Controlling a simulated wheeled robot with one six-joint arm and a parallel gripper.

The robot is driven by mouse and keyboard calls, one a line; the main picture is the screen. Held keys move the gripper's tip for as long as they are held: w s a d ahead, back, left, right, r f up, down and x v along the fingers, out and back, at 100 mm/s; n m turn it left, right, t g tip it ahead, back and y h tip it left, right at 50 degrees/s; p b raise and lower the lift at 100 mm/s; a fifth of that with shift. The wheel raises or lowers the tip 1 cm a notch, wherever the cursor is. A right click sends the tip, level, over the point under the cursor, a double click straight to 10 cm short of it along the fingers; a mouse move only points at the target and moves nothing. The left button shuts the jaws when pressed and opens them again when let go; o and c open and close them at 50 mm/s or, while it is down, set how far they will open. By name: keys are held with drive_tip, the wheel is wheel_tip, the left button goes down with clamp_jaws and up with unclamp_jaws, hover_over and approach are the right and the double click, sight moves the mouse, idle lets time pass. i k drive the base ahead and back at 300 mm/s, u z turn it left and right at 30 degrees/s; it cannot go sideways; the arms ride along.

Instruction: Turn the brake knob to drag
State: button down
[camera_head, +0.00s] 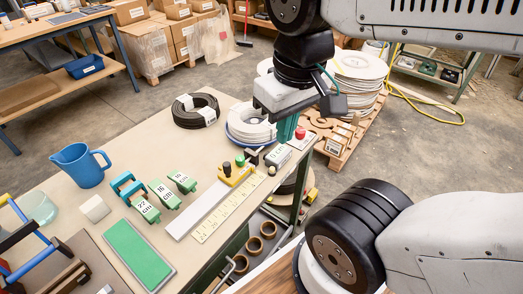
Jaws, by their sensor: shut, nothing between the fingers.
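My gripper (285,138) hangs at the upper middle with its teal fingers closed together and pointing down. It holds nothing. Below its tips is a small group of controls on the table corner: a white labelled block (278,156), a small dark part (251,157) and a red button (300,132). A green round knob (240,160) stands to the left of the dark part. I cannot tell which of these is the brake knob, and the labels are too small to read. The fingers partly hide the controls behind them.
A white ruled bar (200,212) with a yellow block, green numbered clamps (162,195), a blue jug (79,165) and a green mat (138,254) are on the table. A black coil (195,110) and a pale coil (249,124) stand close left of the gripper.

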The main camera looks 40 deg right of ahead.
sight(300, 132)
drive_tip(key=u, duration=0.05)
drive_tip(key=k, duration=0.6)
drive_tip(key=z, duration=0.8)
drive_tip(key=i, duration=0.45)
drive_tip(key=u, duration=0.1)
